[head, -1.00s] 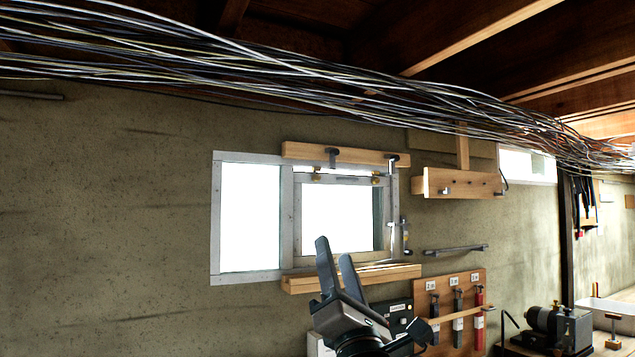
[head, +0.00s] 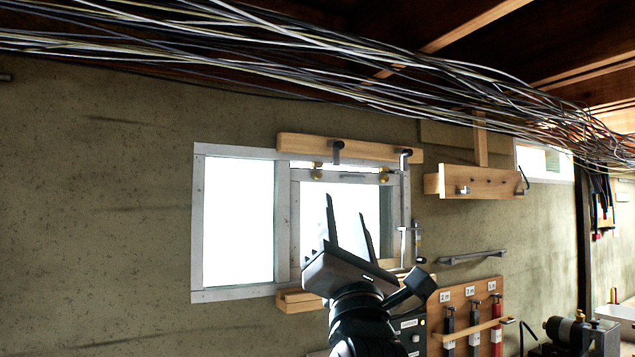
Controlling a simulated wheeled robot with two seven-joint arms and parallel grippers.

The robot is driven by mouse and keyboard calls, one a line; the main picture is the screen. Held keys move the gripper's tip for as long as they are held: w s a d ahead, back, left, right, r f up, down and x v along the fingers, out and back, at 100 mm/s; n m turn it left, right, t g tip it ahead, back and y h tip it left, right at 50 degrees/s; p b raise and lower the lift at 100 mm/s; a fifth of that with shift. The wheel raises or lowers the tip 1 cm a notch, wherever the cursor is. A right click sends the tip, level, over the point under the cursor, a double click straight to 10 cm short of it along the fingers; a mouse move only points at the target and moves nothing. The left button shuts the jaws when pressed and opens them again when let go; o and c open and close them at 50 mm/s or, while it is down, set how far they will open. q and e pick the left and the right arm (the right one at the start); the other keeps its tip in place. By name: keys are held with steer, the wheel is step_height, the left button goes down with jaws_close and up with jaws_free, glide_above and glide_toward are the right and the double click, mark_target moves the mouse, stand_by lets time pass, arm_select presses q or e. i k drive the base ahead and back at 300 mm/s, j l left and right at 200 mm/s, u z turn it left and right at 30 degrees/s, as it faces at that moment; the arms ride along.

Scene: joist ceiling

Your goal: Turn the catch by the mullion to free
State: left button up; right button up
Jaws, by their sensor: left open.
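A white-framed window (head: 198,225) has a vertical mullion (head: 283,220) between its left pane and a smaller right sash (head: 296,225). A wooden board (head: 300,143) runs above the sash. Small brass pieces (head: 317,171) sit under the board. My left gripper (head: 346,206) is open and empty, pointing up in front of the sash, below the nearer catch. It hides part of the sash and sill. My right gripper is out of view.
A bundle of cables (head: 300,60) crosses above the window. A lever handle (head: 404,236) is at the sash's right side. A wooden rack (head: 470,182) and a metal bar (head: 470,257) are on the wall to the right. A tool board (head: 465,300) is below.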

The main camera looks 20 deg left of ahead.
mark_target(316, 175)
steer(key=i+j, duration=0.25)
steer(key=i, duration=0.15)
steer(key=i+j, duration=0.25)
steer(key=i, duration=0.15)
steer(key=i+j, duration=0.25)
steer(key=i, duration=0.2)
